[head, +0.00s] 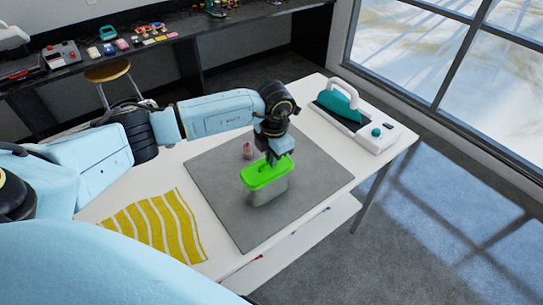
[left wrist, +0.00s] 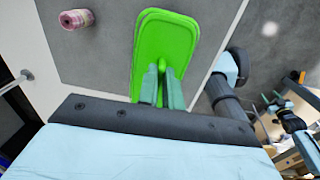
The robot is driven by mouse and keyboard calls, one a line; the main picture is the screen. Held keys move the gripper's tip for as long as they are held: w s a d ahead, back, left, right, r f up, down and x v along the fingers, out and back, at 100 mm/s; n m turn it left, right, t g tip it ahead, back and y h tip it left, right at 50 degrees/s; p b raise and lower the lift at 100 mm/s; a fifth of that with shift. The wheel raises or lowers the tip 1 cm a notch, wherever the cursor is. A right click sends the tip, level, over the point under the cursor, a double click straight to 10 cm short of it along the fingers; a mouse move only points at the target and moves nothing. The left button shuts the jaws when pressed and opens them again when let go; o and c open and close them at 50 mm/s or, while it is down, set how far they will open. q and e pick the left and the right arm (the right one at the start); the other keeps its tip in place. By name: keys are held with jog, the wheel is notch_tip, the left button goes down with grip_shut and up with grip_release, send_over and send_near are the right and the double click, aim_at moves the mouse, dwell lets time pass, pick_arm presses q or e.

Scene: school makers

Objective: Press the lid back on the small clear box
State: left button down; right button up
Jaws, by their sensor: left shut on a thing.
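The small clear box (head: 268,195) stands upright on the grey mat in the head view, its walls looking pale grey. Its bright green lid (head: 258,176) lies over the top of the box; whether it is fully seated all round I cannot tell. My left gripper (head: 270,159) is above the lid, pointing down. In the left wrist view, its two fingers are closed on the raised middle of the green lid (left wrist: 166,38). The box body is hidden under the lid there.
A pink spool (head: 247,150) stands on the grey mat (head: 222,190) behind the box; it also shows in the left wrist view (left wrist: 76,16). A yellow striped cloth (head: 152,228) lies left of the mat. A teal iron on its base (head: 355,115) stands at the table's far right.

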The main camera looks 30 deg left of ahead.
pick_arm(q)
jog(key=shift+f+b, duration=0.55)
jog(key=shift+f, duration=0.2)
dwell(0.9)
jog(key=shift+r+p, duration=1.75)
jog(key=shift+r, duration=0.85)
